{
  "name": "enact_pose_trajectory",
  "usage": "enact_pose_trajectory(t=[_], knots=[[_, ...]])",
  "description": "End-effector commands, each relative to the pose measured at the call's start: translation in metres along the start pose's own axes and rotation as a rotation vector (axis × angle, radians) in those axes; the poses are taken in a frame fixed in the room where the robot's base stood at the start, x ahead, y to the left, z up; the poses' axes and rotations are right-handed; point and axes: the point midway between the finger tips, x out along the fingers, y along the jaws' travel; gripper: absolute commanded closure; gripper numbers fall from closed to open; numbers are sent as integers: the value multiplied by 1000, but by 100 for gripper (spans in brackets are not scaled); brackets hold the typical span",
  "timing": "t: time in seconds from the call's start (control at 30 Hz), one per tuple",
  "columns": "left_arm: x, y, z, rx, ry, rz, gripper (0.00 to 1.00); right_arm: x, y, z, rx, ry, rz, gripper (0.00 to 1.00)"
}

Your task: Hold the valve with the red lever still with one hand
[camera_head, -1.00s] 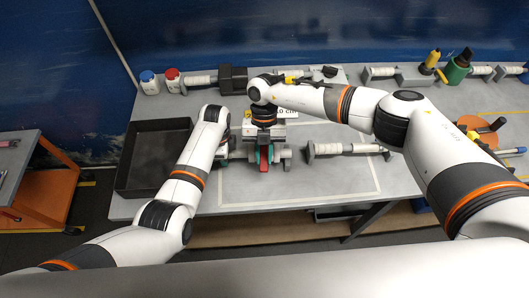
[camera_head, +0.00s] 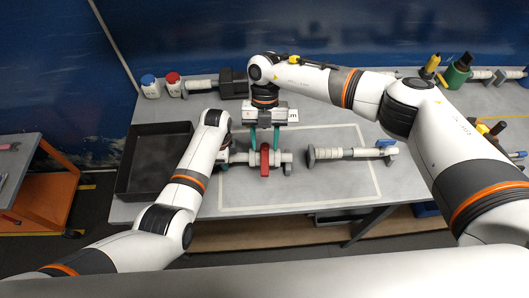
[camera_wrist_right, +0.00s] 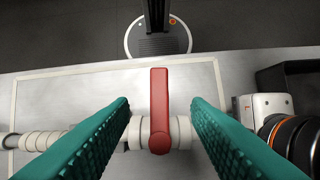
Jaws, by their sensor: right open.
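The valve is a pale horizontal pipe piece (camera_head: 240,157) on the table, with a red lever (camera_head: 264,160) across its middle. In the right wrist view the red lever (camera_wrist_right: 160,105) stands over the pale body (camera_wrist_right: 182,130). My right gripper (camera_head: 265,150) is open, its teal fingers pointing down at the valve. In its wrist view the fingers lie either side of the lever, with gaps and nothing gripped. My left gripper (camera_head: 223,160) is at the valve's left end. Its body shows at the right of the wrist view (camera_wrist_right: 262,108); its fingertips are mostly hidden, so its hold is unclear.
A second pipe piece with a blue handle (camera_head: 350,152) lies to the right. A black tray (camera_head: 152,188) stands at the left. The marked table area in front of the valve is clear.

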Motion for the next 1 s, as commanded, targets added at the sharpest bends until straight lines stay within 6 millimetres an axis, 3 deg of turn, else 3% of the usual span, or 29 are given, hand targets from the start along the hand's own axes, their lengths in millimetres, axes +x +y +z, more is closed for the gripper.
enact_pose_trajectory(t=[0.1,0.3,0.8,0.83,0.97,1.0], knots=[[0,0,0,-1,0,1,100,-26,0,-1,1,3,0,56],[0,0,0,-1,1,1,100,-53,0,0,-1,1,1,56],[0,0,-1,-1,2,1,100,-60,0,0,0,0,0,56],[0,0,-1,-1,2,1,65,-60,0,0,0,0,0,56],[0,0,-1,-1,1,1,44,-60,0,0,0,0,0,56],[0,0,-1,-1,1,1,44,-60,0,0,0,0,0,56]])
